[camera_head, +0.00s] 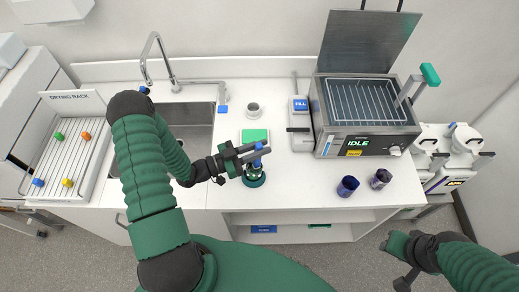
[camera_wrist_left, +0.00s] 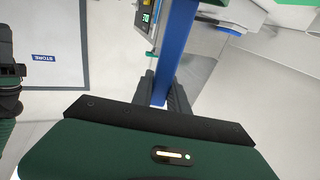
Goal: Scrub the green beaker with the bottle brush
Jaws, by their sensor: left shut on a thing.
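My left gripper (camera_head: 252,156) is shut on the blue handle of the bottle brush (camera_head: 259,147). In the left wrist view the brush's blue shaft (camera_wrist_left: 177,50) stands between the two dark fingers (camera_wrist_left: 160,92). The green beaker (camera_head: 254,180) is on the counter directly below the gripper, partly covered by it. The brush's lower end is hidden, so I cannot tell how deep it sits in the beaker. My right gripper (camera_head: 398,252) is at the lower right, away from the counter; its jaws do not show clearly.
A sink (camera_head: 190,125) and drying rack (camera_head: 70,145) with coloured pegs lie to the left. A green pad (camera_head: 255,136) and a small cup (camera_head: 253,109) are behind the beaker. A blue beaker (camera_head: 347,187) and a dark beaker (camera_head: 381,178) stand right, before the bath machine (camera_head: 365,105).

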